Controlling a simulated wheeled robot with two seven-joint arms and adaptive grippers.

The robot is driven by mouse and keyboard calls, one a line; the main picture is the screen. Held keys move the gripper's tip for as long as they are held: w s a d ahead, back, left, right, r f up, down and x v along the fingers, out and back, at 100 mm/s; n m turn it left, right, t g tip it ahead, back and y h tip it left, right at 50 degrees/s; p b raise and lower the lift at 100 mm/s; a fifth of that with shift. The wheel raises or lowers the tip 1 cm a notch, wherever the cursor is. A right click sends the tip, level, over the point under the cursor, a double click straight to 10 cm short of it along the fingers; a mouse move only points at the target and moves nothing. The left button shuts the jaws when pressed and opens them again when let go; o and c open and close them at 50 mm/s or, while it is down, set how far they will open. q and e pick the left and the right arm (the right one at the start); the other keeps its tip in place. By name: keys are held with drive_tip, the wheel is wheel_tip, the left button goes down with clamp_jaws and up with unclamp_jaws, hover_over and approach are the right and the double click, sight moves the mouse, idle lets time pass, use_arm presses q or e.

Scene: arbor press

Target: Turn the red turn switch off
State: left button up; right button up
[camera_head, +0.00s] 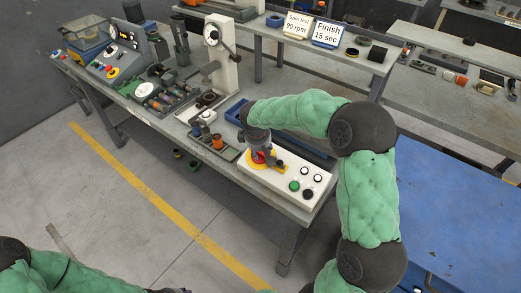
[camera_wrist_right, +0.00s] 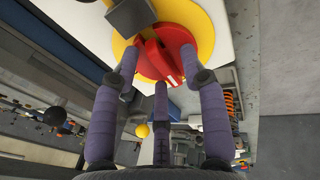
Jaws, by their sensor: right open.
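The red turn switch (camera_head: 258,157) sits on a yellow round plate on the white control box (camera_head: 310,183) at the near end of the bench. In the right wrist view the red switch (camera_wrist_right: 165,50) has a raised red grip bar and stands on the yellow plate (camera_wrist_right: 205,22). My right gripper (camera_head: 262,151) is over the switch. In the right wrist view its fingers (camera_wrist_right: 160,62) are open, with tips on either side of the grip bar; I cannot tell whether they touch it. My left arm shows at the bottom left, its gripper out of frame.
A green button (camera_head: 294,186), black buttons and a white button share the box. A grey block (camera_wrist_right: 130,16) is close to the switch in the wrist view. A parts tray (camera_head: 215,143) and a press (camera_head: 222,60) stand farther left. A blue table (camera_head: 455,205) is at right.

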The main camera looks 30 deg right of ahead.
drive_tip(key=v, duration=1.1)
drive_tip(key=shift+a+r, duration=0.15)
drive_tip(key=shift+r, duration=0.25)
